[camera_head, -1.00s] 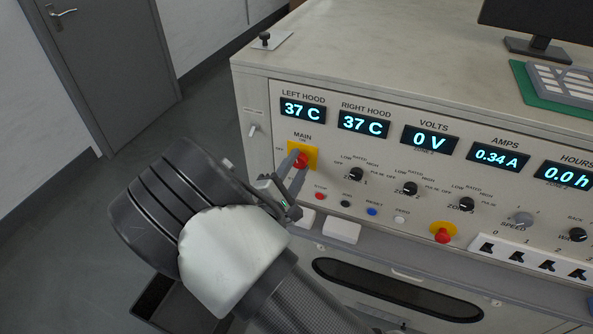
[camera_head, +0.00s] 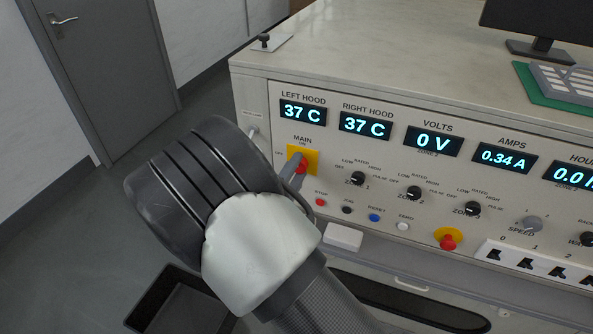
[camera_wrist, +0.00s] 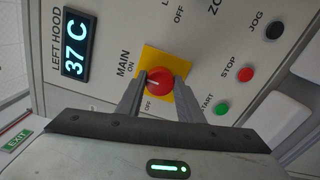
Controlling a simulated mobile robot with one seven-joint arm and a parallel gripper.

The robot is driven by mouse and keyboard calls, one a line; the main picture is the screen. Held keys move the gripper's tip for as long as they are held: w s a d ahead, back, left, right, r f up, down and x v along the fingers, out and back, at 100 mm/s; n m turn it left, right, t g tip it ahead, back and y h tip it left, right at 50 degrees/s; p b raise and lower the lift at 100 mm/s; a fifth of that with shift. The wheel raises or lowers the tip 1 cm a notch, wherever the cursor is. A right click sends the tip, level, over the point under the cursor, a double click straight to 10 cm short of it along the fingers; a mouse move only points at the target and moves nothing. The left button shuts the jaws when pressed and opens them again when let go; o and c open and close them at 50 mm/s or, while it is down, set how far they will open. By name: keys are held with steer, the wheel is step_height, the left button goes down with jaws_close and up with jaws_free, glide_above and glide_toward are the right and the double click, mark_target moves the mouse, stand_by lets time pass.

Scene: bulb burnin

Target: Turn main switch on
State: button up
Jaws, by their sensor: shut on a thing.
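The main switch is a red round knob (camera_wrist: 160,81) on a yellow plate (camera_wrist: 178,62), with MAIN and ON printed to its left and OFF below it in the wrist view. A small pale mark on the knob seems to point left, toward the ON side. My gripper (camera_wrist: 159,88) is shut on the knob, one finger on each side of it. In the head view the yellow plate (camera_head: 311,154) and part of the red knob (camera_head: 302,168) show at the panel's left. A finger covers part of the knob, and my wrist hides most of the gripper.
Displays such as the left hood one (camera_head: 303,112) sit above. Zone knobs (camera_head: 357,178) and small buttons, including the red STOP (camera_head: 320,202), lie to the right and below. A second red button (camera_head: 448,241) on yellow is farther right. A dark bin (camera_head: 176,300) stands on the floor.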

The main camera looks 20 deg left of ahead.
steer(key=shift+r, duration=0.1)
steer(key=o, duration=1.1)
steer(key=shift+w, duration=0.1)
steer(key=shift+c, duration=0.2)
steer(key=s+d, duration=0.1)
steer(key=s, duration=1.6)
steer(key=shift+s, duration=0.25)
